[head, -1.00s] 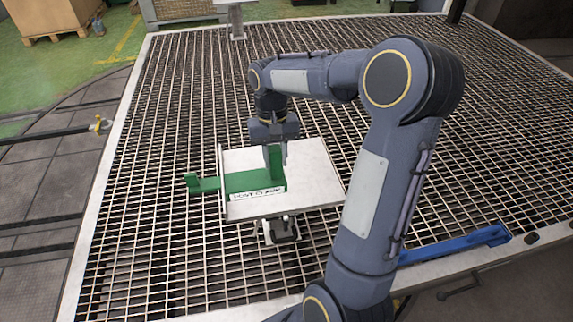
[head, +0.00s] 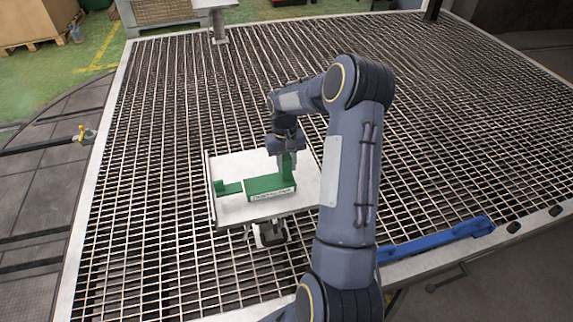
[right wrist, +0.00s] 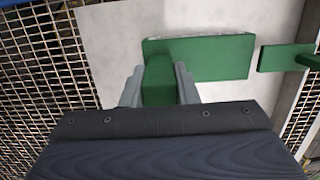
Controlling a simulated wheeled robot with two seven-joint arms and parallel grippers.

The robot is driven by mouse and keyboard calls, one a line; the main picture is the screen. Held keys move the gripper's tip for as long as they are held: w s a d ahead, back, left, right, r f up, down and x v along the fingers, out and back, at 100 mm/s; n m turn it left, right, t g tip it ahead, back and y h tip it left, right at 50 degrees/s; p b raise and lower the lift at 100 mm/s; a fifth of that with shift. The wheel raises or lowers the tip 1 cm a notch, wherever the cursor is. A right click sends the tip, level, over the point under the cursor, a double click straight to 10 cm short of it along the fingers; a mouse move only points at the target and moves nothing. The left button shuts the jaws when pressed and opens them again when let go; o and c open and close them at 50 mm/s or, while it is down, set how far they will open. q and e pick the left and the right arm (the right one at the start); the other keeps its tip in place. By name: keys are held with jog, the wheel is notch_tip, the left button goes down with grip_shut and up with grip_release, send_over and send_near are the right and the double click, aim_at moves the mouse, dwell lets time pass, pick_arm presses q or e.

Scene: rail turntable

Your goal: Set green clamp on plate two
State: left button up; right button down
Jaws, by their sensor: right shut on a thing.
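My right gripper (head: 287,156) is shut on the clamp's right post from above. In the right wrist view, the fingers (right wrist: 159,85) stand on both sides of the green post, with the clamp (right wrist: 205,58) over the plate (right wrist: 108,25). I cannot tell whether the clamp touches the plate. No number shows on the plate. My left gripper is not in view.
The plate stands above a wide metal grating (head: 150,130) and has a raised strip (head: 209,185) along its left side. Another pale plate (head: 213,4) is at the far edge. A blue bar (head: 435,240) lies at the near right. The grating's right part is clear.

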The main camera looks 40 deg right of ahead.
jog(key=shift+f, duration=0.35)
jog(key=shift+f, duration=0.25)
jog(key=c, duration=1.1)
grip_release()
jog(key=shift+r, duration=0.1)
